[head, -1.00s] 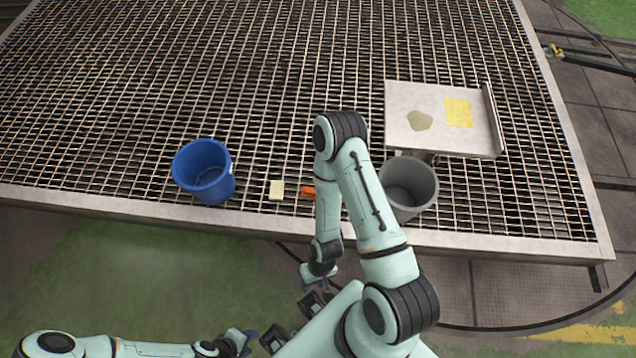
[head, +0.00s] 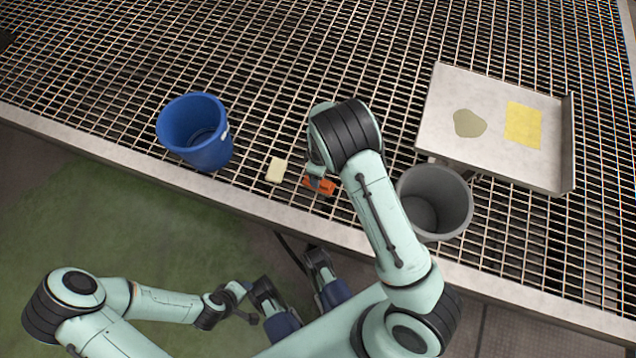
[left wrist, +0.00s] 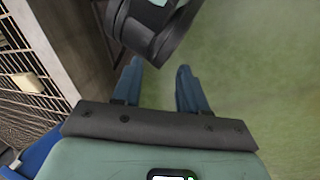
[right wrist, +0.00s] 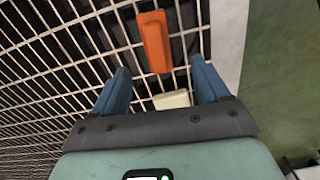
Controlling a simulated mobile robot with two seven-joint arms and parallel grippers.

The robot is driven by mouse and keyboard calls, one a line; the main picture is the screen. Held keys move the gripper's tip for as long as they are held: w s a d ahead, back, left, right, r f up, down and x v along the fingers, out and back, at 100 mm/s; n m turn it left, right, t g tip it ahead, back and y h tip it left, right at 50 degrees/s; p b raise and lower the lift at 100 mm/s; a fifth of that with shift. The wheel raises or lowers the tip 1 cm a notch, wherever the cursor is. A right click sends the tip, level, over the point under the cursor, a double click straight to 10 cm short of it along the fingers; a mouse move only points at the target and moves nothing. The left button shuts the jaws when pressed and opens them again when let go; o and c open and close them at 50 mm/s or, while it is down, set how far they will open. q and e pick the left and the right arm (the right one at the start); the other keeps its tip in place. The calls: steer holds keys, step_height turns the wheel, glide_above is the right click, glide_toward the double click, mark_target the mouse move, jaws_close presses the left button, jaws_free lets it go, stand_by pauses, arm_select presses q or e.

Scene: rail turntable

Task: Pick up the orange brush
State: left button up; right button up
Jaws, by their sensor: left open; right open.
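The orange brush (head: 321,187) lies on the metal grating near its front edge, partly covered by my right wrist in the head view. In the right wrist view the orange brush (right wrist: 154,41) lies ahead of the fingertips, a little left of the gap's middle. My right gripper (right wrist: 160,70) is open and empty above the grating; its fingers are hard to make out in the head view. My left gripper (head: 246,301) is open and empty, off the platform over the green floor; its open fingers also show in the left wrist view (left wrist: 159,72).
A cream block (head: 277,169) lies just left of the brush. A blue bucket (head: 221,151) stands farther left and a grey bucket (head: 461,203) to the right. A white tray (head: 480,86) with a grey-green patch and a yellow sheet (head: 522,125) is at the right.

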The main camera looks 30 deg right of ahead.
mark_target(327, 187)
step_height(327, 187, down, 6)
steer(key=shift+f+b, duration=0.15)
steer(key=shift+b, duration=0.6)
steer(key=f+b, duration=0.1)
steer(key=f, duration=0.1)
steer(key=w+f+b, duration=0.1)
steer(key=f, duration=0.1)
steer(key=shift+f, duration=0.6)
arm_select(q)
steer(key=w+a+f+t, duration=0.1)
steer(key=w+a+f, duration=0.2)
steer(key=f, duration=0.1)
steer(key=shift+w+f+y, duration=0.4)
arm_select(e)
steer(key=shift+r, duration=0.1)
steer(key=c, duration=1.1)
